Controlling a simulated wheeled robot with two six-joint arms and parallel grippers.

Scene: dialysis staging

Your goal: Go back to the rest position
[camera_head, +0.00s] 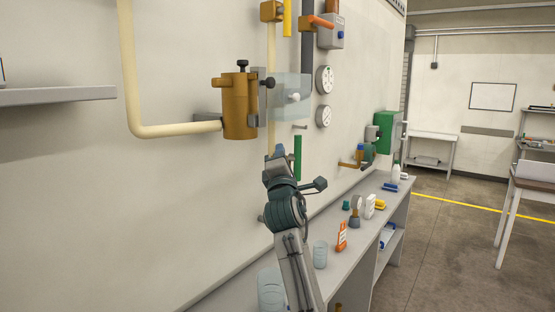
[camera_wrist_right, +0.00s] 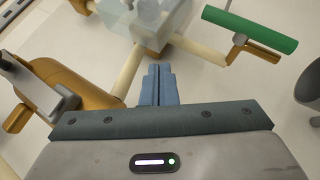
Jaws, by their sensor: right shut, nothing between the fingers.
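My right gripper (camera_head: 276,158) is raised in front of the wall, with my right arm coming up from the bottom of the head view. In the right wrist view its two blue-grey fingers (camera_wrist_right: 158,84) are together, with nothing between them. The fingertips point toward the pipework, and a gap to it cannot be judged exactly. A green lever handle (camera_head: 297,157) is just right of the gripper; it also shows at the upper right of the wrist view (camera_wrist_right: 262,32). My left gripper is not in view.
A brass housing (camera_head: 240,108) and a clear panel (camera_head: 291,100) are on the wall above the gripper. Below and right, a grey bench (camera_head: 334,254) holds an orange tag (camera_head: 341,238), a clear beaker (camera_head: 320,254) and several bottles. Open floor (camera_head: 440,250) lies to the right.

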